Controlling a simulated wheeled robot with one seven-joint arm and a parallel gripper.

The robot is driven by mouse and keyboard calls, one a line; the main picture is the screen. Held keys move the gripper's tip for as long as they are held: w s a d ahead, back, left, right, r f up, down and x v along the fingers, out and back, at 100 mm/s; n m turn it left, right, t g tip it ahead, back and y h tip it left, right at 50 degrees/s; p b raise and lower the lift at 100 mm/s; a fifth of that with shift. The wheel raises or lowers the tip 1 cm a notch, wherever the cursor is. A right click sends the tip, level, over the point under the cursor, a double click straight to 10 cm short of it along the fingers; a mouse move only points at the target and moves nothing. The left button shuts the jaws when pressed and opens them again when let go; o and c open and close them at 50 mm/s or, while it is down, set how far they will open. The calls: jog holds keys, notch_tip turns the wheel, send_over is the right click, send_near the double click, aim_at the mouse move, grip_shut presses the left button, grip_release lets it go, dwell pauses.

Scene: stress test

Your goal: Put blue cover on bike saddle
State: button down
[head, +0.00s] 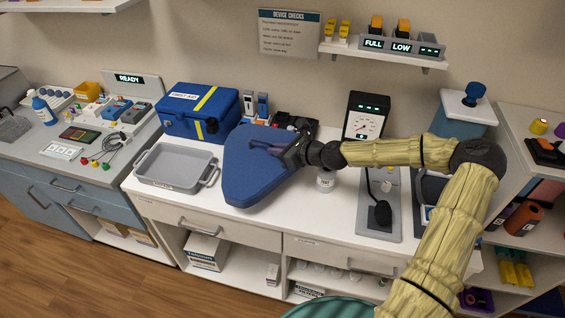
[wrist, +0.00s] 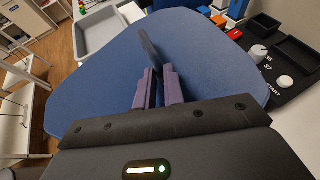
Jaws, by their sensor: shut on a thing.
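The blue cover (head: 250,180) is a broad, rounded, saddle-shaped piece at the middle of the head view, over the white counter. It fills much of the wrist view (wrist: 90,85). My gripper (head: 279,151) reaches it from the right and is shut on a thin upright blue tab on its top. In the wrist view the purple-grey fingers (wrist: 156,86) pinch this tab from both sides. The cover's front edge is at the counter's front edge; I cannot tell whether it is lifted or resting. I cannot make out a bike saddle; what is under the cover is hidden.
A grey tray (head: 144,181) lies left of the cover, and a blue first-aid box (head: 178,128) stands behind. A scale with a dial (head: 366,122), a small white jar (head: 325,182) and a grey stand with a black microphone-like piece (head: 380,214) are to the right.

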aim_at(278, 162)
jog(key=shift+f, duration=0.95)
jog(key=shift+f, duration=1.85)
jog(key=shift+f, duration=0.1)
jog(key=c, duration=1.5)
grip_release()
jog(key=b+v, duration=0.1)
jog(key=v, duration=1.1)
